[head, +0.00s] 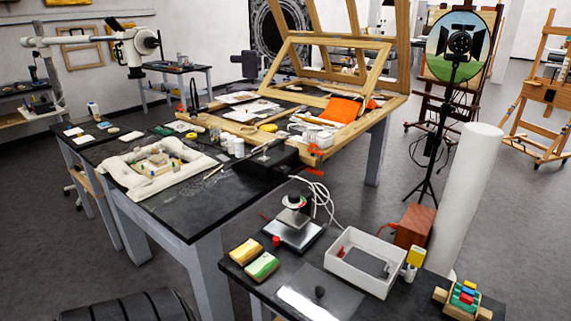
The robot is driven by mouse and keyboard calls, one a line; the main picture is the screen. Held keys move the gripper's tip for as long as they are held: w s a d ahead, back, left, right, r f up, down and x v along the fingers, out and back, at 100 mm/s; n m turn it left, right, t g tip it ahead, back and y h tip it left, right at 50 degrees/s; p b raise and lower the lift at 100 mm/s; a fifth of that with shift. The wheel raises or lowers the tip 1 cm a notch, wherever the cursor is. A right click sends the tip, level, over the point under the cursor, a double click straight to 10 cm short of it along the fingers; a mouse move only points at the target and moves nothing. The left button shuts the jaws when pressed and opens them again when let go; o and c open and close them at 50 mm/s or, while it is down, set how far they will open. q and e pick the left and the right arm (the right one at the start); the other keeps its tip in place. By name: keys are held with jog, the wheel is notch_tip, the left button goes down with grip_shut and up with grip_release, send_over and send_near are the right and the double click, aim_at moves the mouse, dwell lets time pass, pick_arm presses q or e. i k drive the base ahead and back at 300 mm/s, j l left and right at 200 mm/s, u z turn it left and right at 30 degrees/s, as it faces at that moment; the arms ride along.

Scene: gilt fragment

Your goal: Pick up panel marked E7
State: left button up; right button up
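I cannot make out any marking E7 at this size, so I cannot tell which thing is the panel. Small light flat pieces (104,125) lie at the left end of the long dark worktable (225,207). A padded cream tray (119,175) on that table holds small coloured pieces (158,160). A wooden frame (335,45) leans at the table's back. Neither of my grippers is in view.
A nearer dark table (395,300) carries a white open box (347,268), a small stand device (294,217), yellow and green sponge-like blocks (262,266) and a rack of coloured items (464,297). A white column (462,190) stands behind it. Grey floor (50,230) is clear at left.

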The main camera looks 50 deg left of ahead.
aim_at(244, 255)
jog(key=u, duration=1.9)
